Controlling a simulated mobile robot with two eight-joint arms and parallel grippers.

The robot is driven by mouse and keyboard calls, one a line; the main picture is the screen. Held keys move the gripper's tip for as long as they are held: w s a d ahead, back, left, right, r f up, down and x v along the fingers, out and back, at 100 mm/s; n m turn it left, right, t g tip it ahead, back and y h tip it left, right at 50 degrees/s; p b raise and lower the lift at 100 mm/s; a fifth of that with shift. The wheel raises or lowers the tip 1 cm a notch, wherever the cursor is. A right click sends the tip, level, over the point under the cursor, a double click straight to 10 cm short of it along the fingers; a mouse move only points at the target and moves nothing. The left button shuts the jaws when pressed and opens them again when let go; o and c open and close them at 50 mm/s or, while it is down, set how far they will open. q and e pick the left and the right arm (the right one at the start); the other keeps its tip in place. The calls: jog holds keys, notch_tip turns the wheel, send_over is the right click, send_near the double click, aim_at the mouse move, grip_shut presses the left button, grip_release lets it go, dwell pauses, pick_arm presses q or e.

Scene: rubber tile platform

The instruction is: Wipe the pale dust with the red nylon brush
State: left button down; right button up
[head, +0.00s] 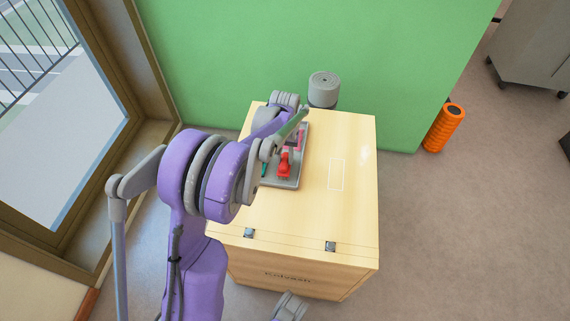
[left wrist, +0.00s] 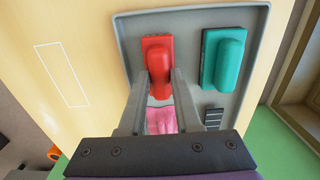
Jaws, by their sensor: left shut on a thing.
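The red nylon brush (head: 284,165) lies in a grey tray (head: 294,181) on the wooden box top. In the left wrist view the red brush (left wrist: 158,58) sits between the fingers of my left gripper (left wrist: 159,76), which is shut on its handle end. The brush is still in the tray (left wrist: 190,19). In the head view my arm partly hides this gripper. A thin white rectangle (head: 336,174) marks the box top right of the tray; it also shows in the left wrist view (left wrist: 62,75). I cannot make out pale dust inside it. A grey part, possibly my right gripper (head: 290,306), shows at the bottom edge.
A green brush (left wrist: 230,58) lies beside the red one in the tray, with a pink item (left wrist: 161,119). A grey cylinder (head: 323,90) stands behind the box. An orange roller (head: 444,128) stands on the floor. The right of the box top (head: 350,220) is clear.

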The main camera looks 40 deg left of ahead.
aim_at(285, 160)
pick_arm(q)
jog(key=shift+r, duration=0.1)
jog(key=shift+r+p, duration=2.25)
jog(key=shift+r, duration=1.2)
jog(key=shift+d, duration=0.1)
